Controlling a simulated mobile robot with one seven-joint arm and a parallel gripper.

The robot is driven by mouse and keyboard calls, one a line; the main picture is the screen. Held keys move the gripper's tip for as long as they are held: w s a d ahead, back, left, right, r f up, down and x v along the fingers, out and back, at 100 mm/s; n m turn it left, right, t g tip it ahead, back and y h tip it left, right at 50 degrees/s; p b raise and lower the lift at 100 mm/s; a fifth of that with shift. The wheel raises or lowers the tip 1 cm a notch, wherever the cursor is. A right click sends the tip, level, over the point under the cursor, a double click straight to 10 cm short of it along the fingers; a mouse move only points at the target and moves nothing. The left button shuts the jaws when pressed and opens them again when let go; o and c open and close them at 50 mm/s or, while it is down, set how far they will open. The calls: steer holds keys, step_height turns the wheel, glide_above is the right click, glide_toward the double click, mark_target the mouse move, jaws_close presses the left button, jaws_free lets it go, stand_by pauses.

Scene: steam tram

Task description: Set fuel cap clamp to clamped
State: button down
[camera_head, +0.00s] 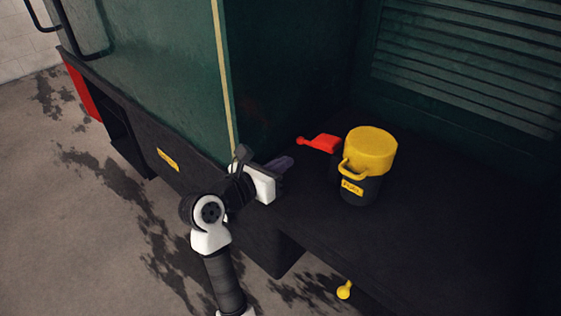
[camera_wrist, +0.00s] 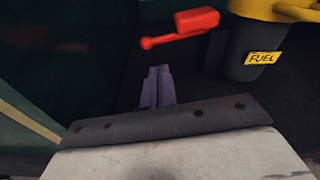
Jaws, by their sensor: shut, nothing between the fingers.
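The fuel filler (camera_head: 361,188) is a black cylinder with a yellow cap (camera_head: 371,149) and a yellow handle, standing on the dark deck. Its yellow FUEL label also shows in the wrist view (camera_wrist: 262,58). A red lever (camera_head: 322,143), which looks like the clamp, sticks out to the left of the cap. In the wrist view the red lever (camera_wrist: 196,21) lies ahead of my gripper, its ball end to the left. My gripper (camera_head: 286,163) is shut and empty, left of the filler and apart from the lever. Its fingers (camera_wrist: 157,88) show close together. The lever's pivot is hidden.
A green body panel (camera_head: 150,70) with a pale edge strip stands left of my gripper. A louvred green wall (camera_head: 460,70) rises behind the filler. A yellow knob (camera_head: 344,290) sits below the deck edge. The dark deck (camera_head: 430,240) right of the filler is clear.

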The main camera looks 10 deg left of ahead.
mark_target(316, 146)
steer(key=p+x, duration=0.1)
steer(key=x, duration=0.6)
steer(key=shift+a+r, duration=0.15)
steer(key=shift+a, duration=0.05)
